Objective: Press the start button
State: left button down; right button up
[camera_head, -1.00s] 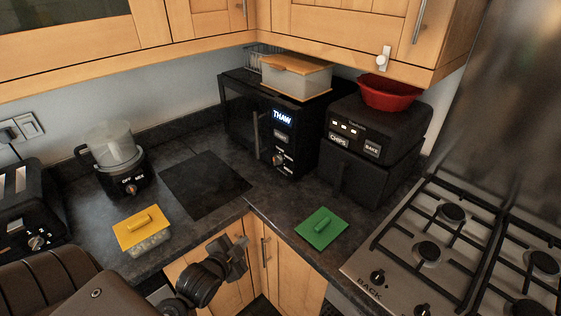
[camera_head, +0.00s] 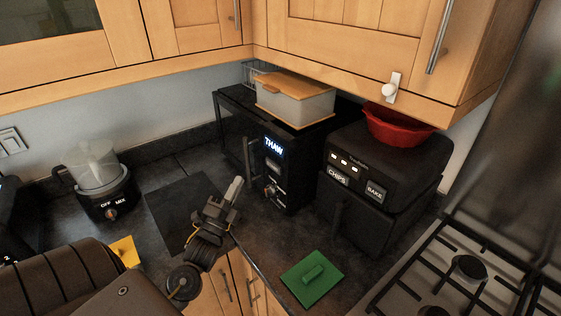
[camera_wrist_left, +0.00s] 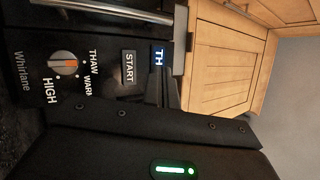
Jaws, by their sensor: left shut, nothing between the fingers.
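The black microwave (camera_head: 228,112) stands in the corner with a lit display reading THAW (camera_head: 273,146). In the head view the button (camera_head: 272,163) is small, below the display. My left gripper (camera_head: 237,186) is shut and empty, in front of the microwave and lower left of its control panel. In the wrist view its fingers (camera_wrist_left: 178,62) overlap part of the display; the button is uncovered. I see no contact with the button. My right gripper is out of view.
A black air fryer (camera_head: 380,205) with a red bowl (camera_head: 398,127) stands right of the microwave. A lidded box (camera_head: 295,102) sits on the microwave.

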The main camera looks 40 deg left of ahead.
pick_arm(q)
jog(key=b, duration=0.2)
send_near(273, 166)
jog(key=shift+w+a+r, duration=1.25)
jog(key=shift+w+r, duration=0.7)
jog(key=shift+w, duration=0.2)
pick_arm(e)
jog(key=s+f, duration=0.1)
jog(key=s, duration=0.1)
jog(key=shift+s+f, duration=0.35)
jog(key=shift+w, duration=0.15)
pick_arm(q)
jog(key=shift+w, duration=0.15)
jog(key=shift+w+d, duration=0.15)
jog(key=shift+w, duration=0.15)
